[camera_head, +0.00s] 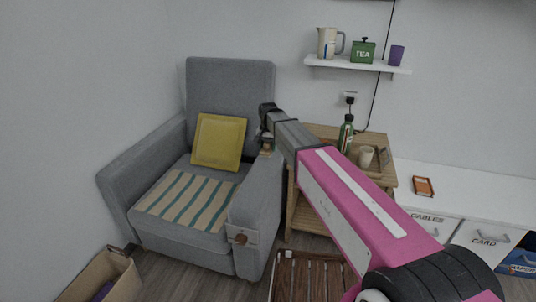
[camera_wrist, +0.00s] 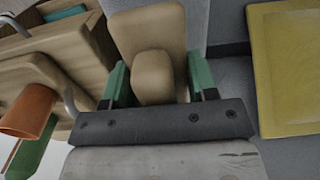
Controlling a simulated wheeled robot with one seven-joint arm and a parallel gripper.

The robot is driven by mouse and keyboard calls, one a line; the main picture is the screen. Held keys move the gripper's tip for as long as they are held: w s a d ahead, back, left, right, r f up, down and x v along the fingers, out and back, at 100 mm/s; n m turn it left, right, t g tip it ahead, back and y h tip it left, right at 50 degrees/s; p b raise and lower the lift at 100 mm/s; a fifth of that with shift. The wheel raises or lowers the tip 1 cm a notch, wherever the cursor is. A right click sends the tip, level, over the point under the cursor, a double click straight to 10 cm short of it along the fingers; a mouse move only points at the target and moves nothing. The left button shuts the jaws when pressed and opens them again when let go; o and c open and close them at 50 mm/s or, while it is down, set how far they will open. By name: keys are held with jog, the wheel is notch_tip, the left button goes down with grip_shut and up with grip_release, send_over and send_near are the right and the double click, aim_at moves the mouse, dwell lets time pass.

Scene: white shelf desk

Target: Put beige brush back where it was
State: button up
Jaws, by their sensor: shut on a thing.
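The beige brush (camera_wrist: 148,28) is a wide beige block with a rounded knob. In the wrist view its knob sits between the green fingers of my gripper (camera_wrist: 158,78), which is shut on it. In the head view my gripper (camera_head: 266,134) is in front of the armchair's right armrest, with the small beige-brown brush (camera_head: 266,147) at its tip. The brush is in the air; its underside is hidden.
A grey armchair (camera_head: 229,83) holds a yellow cushion (camera_head: 219,140) and a striped cloth (camera_head: 188,203). A box (camera_head: 115,275) is front left.

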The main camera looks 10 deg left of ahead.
jog(key=shift+f, duration=1.9)
jog(key=shift+f, duration=0.15)
jog(key=o, duration=0.9)
notch_tip(320, 180, up, 12)
jog(key=shift+r, duration=0.15)
jog(key=shift+n, duration=0.8)
jog(key=s+d+f, duration=0.6)
jog(key=s+d, duration=0.1)
jog(key=d, duration=0.4)
jog(key=s+d+f, duration=0.6)
jog(key=s+d, duration=0.2)
jog(key=d, duration=0.3)
jog(key=s+d+f, duration=0.6)
jog(key=s+d, duration=0.1)
jog(key=d, duration=0.5)
jog(key=shift+s, duration=0.2)
